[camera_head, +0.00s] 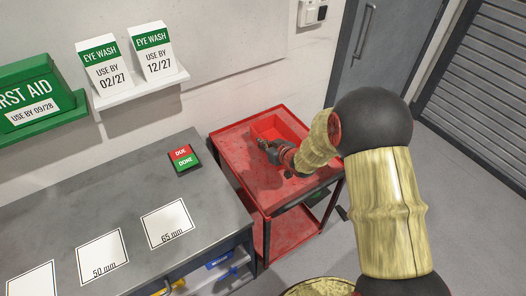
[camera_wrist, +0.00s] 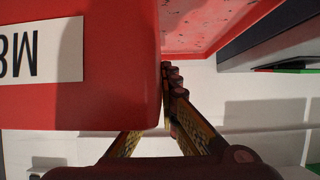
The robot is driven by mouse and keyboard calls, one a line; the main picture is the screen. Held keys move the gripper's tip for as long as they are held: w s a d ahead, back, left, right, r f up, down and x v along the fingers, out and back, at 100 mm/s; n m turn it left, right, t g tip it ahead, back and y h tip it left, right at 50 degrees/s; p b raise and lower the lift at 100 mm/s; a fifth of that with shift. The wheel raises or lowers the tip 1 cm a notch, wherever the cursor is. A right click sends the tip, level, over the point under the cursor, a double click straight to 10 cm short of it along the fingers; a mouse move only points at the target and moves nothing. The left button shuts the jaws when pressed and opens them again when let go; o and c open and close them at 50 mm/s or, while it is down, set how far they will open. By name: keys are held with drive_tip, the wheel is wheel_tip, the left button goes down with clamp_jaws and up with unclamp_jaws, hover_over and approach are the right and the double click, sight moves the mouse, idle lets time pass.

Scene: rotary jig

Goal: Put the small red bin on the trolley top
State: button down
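The small red bin (camera_head: 279,126) is at the back of the red trolley top (camera_head: 232,140) in the head view. I cannot tell whether its base touches the surface. In the wrist view the bin (camera_wrist: 90,105) fills the left side, with an upside-down white label reading M8. My gripper (camera_head: 266,146) is at the bin's near edge. In the wrist view my gripper (camera_wrist: 167,95) has one finger outside the bin's side wall, while the other passes behind the labelled face and is partly hidden. The fingers appear closed on that wall. The trolley top (camera_wrist: 200,25) lies beyond.
A grey workbench (camera_head: 120,190) stands left of the trolley, with marked white squares and a red-green DUE/DONE block (camera_head: 184,158). A wall shelf (camera_head: 135,90) holds eye wash boxes. A grey door (camera_head: 385,50) is behind. The trolley top's front left is clear.

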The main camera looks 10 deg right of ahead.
drive_tip(key=shift+w+d+f, duration=0.1)
drive_tip(key=shift+w+f, duration=0.2)
drive_tip(key=shift+f, duration=0.15)
drive_tip(key=shift+w+f+b, duration=0.15)
drive_tip(key=shift+f+b, duration=0.8)
drive_tip(key=shift+f, duration=0.6)
drive_tip(key=shift+f, duration=0.15)
drive_tip(key=c, duration=2)
unclamp_jaws()
drive_tip(key=shift+c, duration=0.2)
